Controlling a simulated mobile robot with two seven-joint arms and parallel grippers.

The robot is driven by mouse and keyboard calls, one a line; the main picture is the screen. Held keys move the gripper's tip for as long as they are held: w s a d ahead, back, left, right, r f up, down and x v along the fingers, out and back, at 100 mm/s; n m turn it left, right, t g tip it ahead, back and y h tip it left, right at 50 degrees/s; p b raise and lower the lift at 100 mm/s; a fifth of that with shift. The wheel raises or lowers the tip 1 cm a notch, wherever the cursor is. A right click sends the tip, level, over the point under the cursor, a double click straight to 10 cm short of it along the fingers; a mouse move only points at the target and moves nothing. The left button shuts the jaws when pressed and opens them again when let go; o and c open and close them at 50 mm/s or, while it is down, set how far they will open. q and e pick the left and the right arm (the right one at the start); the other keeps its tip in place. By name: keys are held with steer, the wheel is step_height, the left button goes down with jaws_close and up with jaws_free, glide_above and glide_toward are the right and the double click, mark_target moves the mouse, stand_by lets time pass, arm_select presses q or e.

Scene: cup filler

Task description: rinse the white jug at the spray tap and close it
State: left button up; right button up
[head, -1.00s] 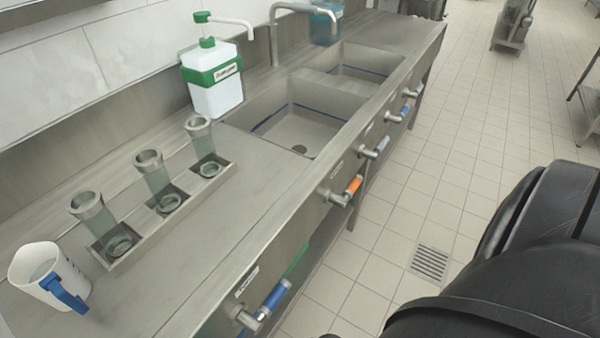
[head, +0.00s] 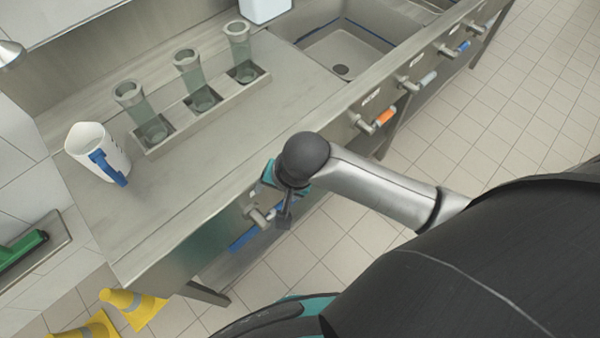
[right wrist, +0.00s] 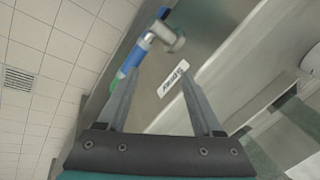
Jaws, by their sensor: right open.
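The white jug (head: 97,152) with a blue handle stands upright at the left end of the steel counter in the head view. My right gripper (head: 284,212) is at the counter's front, beside a valve (head: 261,217) with a blue lever (head: 243,240); the wrist partly hides it. In the right wrist view, the open fingers (right wrist: 158,85) point toward this valve and its blue lever (right wrist: 135,58), with a label beside it. Nothing is held between them. I cannot make out contact. A metal nozzle (head: 10,53) at the upper left edge may be the spray tap. My left gripper is not in view.
A sink (head: 345,50) lies beyond. More valves, one orange-handled (head: 384,117), line the front. The counter before the jug is clear.

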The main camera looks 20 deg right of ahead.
steer(key=s+d+r+m+g+h, duration=0.1)
steer(key=s+d+r+m, duration=0.1)
steer(key=d+r+m, duration=0.3)
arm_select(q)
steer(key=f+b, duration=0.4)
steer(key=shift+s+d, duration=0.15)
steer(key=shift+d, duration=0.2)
arm_select(e)
steer(key=shift+m, duration=0.7)
steer(key=x, duration=1.5)
steer(key=shift+w+a+f, duration=0.2)
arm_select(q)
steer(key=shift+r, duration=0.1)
arm_select(e)
jaws_close()
